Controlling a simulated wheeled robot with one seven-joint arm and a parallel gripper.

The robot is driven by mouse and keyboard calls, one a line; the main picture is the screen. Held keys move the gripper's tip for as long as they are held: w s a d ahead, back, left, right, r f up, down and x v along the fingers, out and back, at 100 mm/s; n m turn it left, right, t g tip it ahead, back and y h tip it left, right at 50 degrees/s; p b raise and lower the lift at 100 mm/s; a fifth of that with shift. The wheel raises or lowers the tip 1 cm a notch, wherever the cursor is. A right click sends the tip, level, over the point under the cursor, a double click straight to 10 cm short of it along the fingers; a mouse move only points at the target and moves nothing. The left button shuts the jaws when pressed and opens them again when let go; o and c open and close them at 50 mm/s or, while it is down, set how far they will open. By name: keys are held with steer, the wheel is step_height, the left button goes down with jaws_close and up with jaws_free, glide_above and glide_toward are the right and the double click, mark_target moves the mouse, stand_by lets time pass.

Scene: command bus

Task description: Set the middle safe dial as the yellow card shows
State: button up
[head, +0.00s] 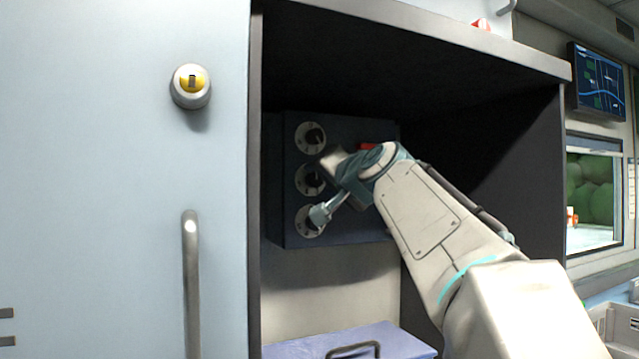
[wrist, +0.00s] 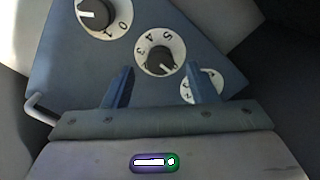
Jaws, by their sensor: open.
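A dark blue safe (head: 352,226) is in the open cabinet, with three dials in a column on its left part. The middle dial (head: 309,181) has a dark knob on a pale numbered disc and is partly covered by my gripper. In the wrist view the middle dial (wrist: 160,53) lies ahead of and between my fingertips; 3, 4 and 5 can be read on its disc. My gripper (wrist: 163,75) is open and empty, its fingers apart on either side of the dial's line; contact cannot be told. The yellow card is not visible in either view.
The top dial (head: 310,137) and bottom dial (head: 308,222) sit close above and below. A red part (head: 366,146) is on the safe. A blue case (head: 350,338) with a handle lies below. The cabinet's side walls and left door (head: 120,200) flank the space.

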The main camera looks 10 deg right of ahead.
steer(key=s+d+b, duration=0.1)
steer(key=s+d, duration=0.1)
steer(key=s, duration=0.8)
steer(key=shift+s, duration=0.4)
steer(key=s+a+f+n+g+p, duration=0.15)
steer(key=f+g+p, duration=0.25)
steer(key=f, duration=0.5)
steer(key=s+a+f+n+g+p, duration=0.1)
steer(key=a+f+g+p, duration=0.2)
steer(key=f, duration=0.6)
steer(key=s+d+f+n+g+h+p, duration=0.1)
steer(key=s+f+n+g+h+p, duration=0.2)
steer(key=s+f+g+p, duration=0.4)
steer(key=s+f+n+p, duration=0.1)
steer(key=s+f, duration=0.8)
steer(key=f, duration=0.3)
steer(key=shift+d+g, duration=0.35)
steer(key=shift+g, duration=0.05)
